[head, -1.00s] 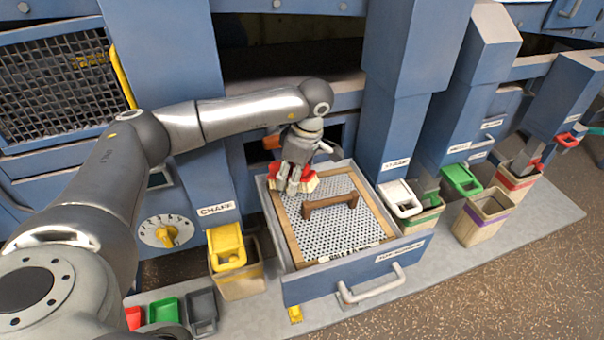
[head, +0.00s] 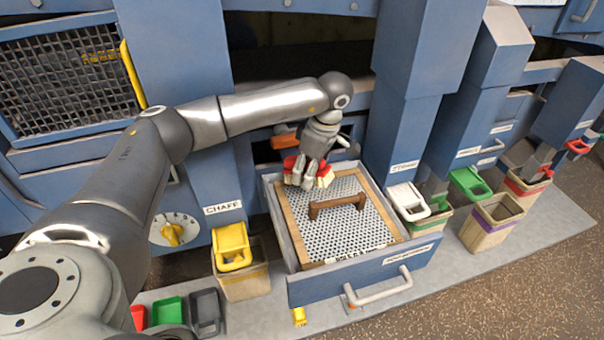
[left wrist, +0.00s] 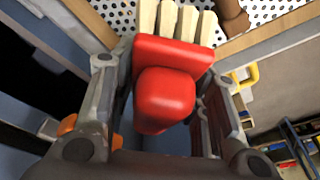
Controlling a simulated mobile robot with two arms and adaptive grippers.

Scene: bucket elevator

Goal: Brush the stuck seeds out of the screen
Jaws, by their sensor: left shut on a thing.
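My left gripper (head: 312,172) is shut on a red brush (left wrist: 165,95) with cream bristles (left wrist: 172,20). It holds the brush over the back end of the screen (head: 340,238), bristles toward the mesh; I cannot tell whether they touch it. The screen is a perforated metal sheet in a wooden frame (head: 293,232) with a brown bar handle (head: 337,205) across it. It lies in an open blue drawer (head: 365,272). Small pale bits show near the screen's front edge, too small to identify. The mesh under the brush is hidden. My right gripper is not in view.
A yellow-lidded chaff bin (head: 240,275) stands left of the drawer. A white-lidded bin (head: 412,205) and a blue column (head: 405,130) stand close on its right. The drawer's grey pull (head: 380,290) sticks out in front. Brown floor (head: 500,300) lies open at front right.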

